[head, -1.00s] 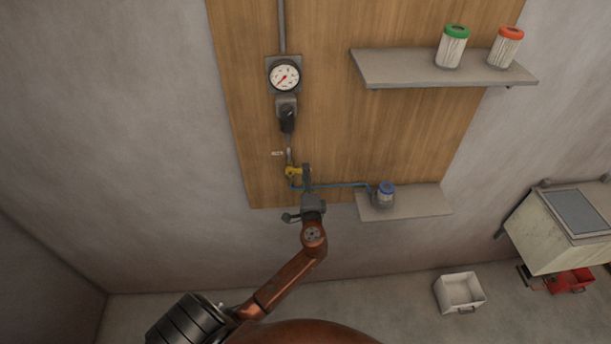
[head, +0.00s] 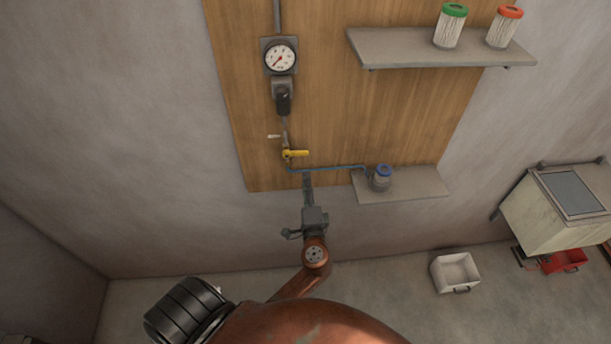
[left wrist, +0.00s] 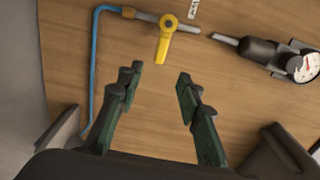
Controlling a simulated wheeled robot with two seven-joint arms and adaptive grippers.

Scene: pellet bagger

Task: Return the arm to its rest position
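My left arm reaches up from the bottom of the head view. Its gripper (head: 307,180) is in front of the lower edge of the wooden panel, just below the yellow valve handle (head: 295,154). In the left wrist view the two fingers (left wrist: 160,85) stand wide apart with nothing between them. The yellow handle (left wrist: 165,45) shows beyond the fingertips, apart from them. My right gripper is not seen in either view.
A gauge (head: 280,57) and a dark regulator (head: 283,98) sit on the wooden panel (head: 350,120). A blue hose (head: 335,168) runs to a blue-capped canister (head: 382,178) on the lower shelf (head: 425,184). A white bin (head: 456,271) stands on the floor at right.

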